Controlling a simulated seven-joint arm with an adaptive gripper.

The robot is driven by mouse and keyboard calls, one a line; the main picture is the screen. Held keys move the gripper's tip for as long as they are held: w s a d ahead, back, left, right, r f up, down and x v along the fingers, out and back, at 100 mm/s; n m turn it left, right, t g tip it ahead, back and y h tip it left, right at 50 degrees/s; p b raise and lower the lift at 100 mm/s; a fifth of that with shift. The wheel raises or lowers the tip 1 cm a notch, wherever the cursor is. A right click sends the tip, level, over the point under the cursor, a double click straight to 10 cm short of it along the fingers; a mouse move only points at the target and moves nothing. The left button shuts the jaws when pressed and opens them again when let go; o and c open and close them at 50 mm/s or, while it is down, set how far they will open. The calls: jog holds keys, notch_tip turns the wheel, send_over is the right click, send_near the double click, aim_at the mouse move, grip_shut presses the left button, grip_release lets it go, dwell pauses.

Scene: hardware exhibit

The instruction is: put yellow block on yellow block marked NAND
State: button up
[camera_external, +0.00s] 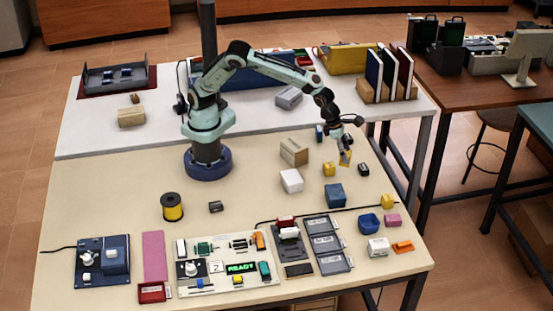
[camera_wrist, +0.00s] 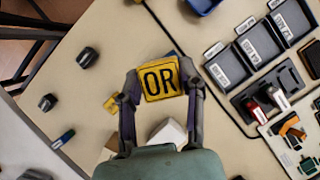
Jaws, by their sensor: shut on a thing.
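My gripper (camera_external: 345,153) is shut on a yellow block (camera_external: 346,159), held above the right part of the table. In the wrist view this yellow block (camera_wrist: 161,78) shows the black letters OR between the two fingers (camera_wrist: 160,82). A second yellow block (camera_external: 329,169) stands on the table just left of and below the held one. It seems to be the yellow piece partly hidden behind the left finger (camera_wrist: 111,103) in the wrist view. A third yellow block (camera_external: 388,201) stands further right and nearer the front. I cannot read NAND on any block.
A dark blue block (camera_external: 335,195), a white block (camera_external: 291,181) and a cardboard box (camera_external: 294,152) stand near my gripper. A small black object (camera_external: 363,169) lies to its right. A blue bin (camera_external: 369,223) and labelled grey trays (camera_external: 329,246) are toward the front.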

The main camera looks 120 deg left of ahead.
jog(key=a, duration=0.4)
send_over(388, 197)
jog(key=shift+n, duration=0.4)
jog(key=f, duration=0.9)
jog(key=shift+s+f, duration=0.15)
jog(key=shift+s, duration=0.05)
jog(key=shift+w+f, duration=0.15)
jog(key=shift+f, duration=1.55)
jog(key=o, duration=1.1)
jog(key=shift+f, duration=0.1)
